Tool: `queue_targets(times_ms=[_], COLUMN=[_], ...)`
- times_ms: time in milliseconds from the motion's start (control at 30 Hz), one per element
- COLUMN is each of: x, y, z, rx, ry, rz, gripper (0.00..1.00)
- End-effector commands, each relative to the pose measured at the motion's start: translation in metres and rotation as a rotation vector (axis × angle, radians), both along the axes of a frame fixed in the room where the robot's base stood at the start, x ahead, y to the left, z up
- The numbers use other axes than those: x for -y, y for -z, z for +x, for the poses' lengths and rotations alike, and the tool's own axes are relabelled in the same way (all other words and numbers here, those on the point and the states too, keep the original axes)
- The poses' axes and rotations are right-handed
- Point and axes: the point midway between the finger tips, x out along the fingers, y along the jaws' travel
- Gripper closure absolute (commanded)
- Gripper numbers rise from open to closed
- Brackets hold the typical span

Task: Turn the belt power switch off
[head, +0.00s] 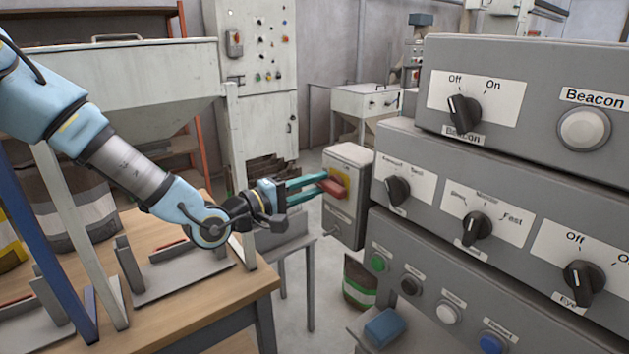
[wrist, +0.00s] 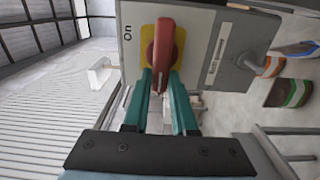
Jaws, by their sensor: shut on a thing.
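The belt power switch is a grey box (head: 345,215) with a yellow plate (head: 352,181) and a red handle (head: 333,188), in the middle of the head view. In the wrist view the red handle (wrist: 164,48) stands upright in the picture on its yellow plate (wrist: 147,40), with a sideways "On" label (wrist: 128,33) to its left. My gripper (head: 321,182) has its teal fingers on either side of the handle. In the wrist view my gripper (wrist: 161,80) is shut on the handle. An "Off" label is not readable.
A grey panel stack with knobs and buttons (head: 480,225) stands close on the right. A wooden table (head: 200,300) with metal brackets is at lower left. A blue block (head: 385,327) and a green-banded bag (head: 359,285) are below the box.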

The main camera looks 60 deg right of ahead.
Motion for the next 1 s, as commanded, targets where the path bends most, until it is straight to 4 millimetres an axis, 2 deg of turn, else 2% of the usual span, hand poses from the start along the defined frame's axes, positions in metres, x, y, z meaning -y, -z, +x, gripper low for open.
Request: queue_targets(times_ms=[33,567,600,833,1000], x=[-0.0023,-0.0020,-0.0021,-0.0015,-0.0011], y=[0.0030,0.0031,0.0031,0.0026,0.0018], z=[-0.0094,-0.0105,-0.0106,-0.0080,-0.0051], rx=[-0.010,-0.030,-0.030,-0.029,-0.028], ry=[0.020,0.022,0.022,0.017,0.011], rz=[0.011,0.017,0.017,0.015,0.013], gripper=[1.00,1.00,0.72,0.46,0.45])
